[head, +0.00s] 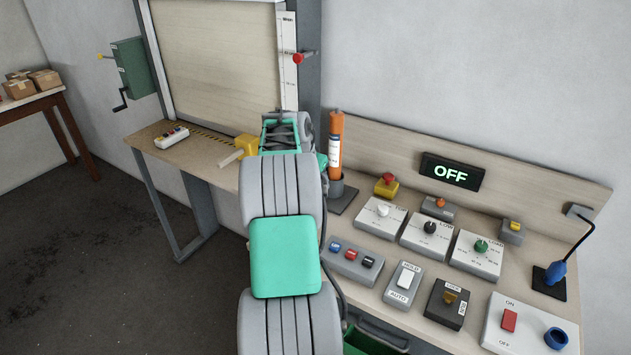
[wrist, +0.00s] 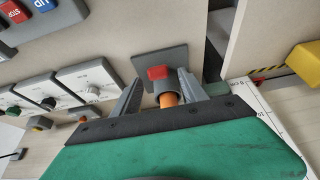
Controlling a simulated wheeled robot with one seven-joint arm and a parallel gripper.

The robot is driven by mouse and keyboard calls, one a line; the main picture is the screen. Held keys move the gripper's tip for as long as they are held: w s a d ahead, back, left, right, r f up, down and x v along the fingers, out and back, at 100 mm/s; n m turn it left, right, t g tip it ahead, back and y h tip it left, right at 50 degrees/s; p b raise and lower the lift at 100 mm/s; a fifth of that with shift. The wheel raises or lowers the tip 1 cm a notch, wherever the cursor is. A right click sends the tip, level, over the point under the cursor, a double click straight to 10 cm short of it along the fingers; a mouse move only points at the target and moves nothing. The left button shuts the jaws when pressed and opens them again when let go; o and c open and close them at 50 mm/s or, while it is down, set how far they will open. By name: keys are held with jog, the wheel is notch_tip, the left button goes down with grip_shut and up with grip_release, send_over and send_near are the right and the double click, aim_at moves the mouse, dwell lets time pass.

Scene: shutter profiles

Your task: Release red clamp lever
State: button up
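A red knob on a short grey lever (head: 297,58) sits on the post beside the white scale strip. A red block (wrist: 158,72) shows by the grey holder in the wrist view. I cannot tell which of these the task names. An orange cylinder (head: 335,135) with a white label stands upright in the holder (head: 338,189); its orange part also shows in the wrist view (wrist: 168,99). My gripper (wrist: 160,76) is open, its fingers on either side of the holder and apart from it in the picture. In the head view my arm hides the fingers.
The bench (head: 478,300) is crowded with dials, switches and buttons right of my arm. An OFF display (head: 450,172) is on the backboard. The shutter (head: 215,65) stands behind.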

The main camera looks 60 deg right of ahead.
jog(key=b+v, duration=0.1)
jog(key=v, duration=0.6)
jog(key=shift+a+r, duration=0.25)
jog(key=shift+r, duration=0.1)
